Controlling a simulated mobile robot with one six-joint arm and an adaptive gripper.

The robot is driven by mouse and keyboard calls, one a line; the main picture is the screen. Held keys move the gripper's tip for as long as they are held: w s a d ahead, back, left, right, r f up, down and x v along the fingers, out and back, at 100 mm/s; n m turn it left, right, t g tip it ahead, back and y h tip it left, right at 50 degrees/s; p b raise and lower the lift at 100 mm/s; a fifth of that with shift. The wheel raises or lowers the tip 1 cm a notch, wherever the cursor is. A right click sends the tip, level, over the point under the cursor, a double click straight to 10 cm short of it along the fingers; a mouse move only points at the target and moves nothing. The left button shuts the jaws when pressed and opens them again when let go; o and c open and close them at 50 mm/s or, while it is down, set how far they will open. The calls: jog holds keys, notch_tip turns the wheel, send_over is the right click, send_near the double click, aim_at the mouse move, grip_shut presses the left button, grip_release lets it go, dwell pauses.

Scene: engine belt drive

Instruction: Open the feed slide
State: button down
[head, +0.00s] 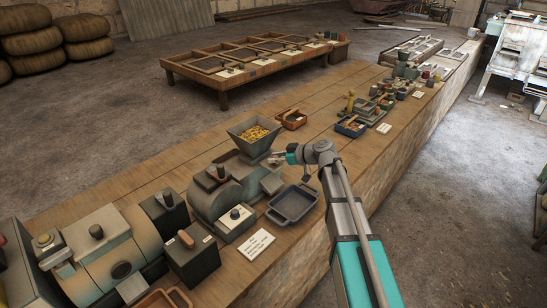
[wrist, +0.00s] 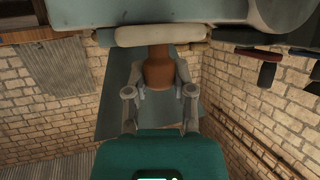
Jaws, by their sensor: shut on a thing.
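The feed hopper (head: 250,146) is a grey-green funnel full of yellow grain on the mill (head: 216,190) in the head view. My gripper (head: 277,158) is at the hopper's lower right side. In the wrist view my gripper (wrist: 161,92) is shut on a brown rounded handle (wrist: 158,68), with one finger on each side of it. The handle meets a pale bar (wrist: 150,37), which may be the end of the feed slide. The sloping grey hopper wall (wrist: 116,112) shows behind it. How far the slide is open cannot be seen.
A dark blue-grey tray (head: 293,204) stands on the bench below my arm. A control box (head: 235,222) with a knob and a white card (head: 256,244) are in front of the mill. A small wooden box (head: 292,119) stands behind the hopper. Bare bench lies to its left.

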jog(key=shift+s+d, duration=0.8)
jog(key=shift+d, duration=0.15)
jog(key=shift+c, duration=2.2)
grip_release()
jog(key=shift+w+a, duration=0.1)
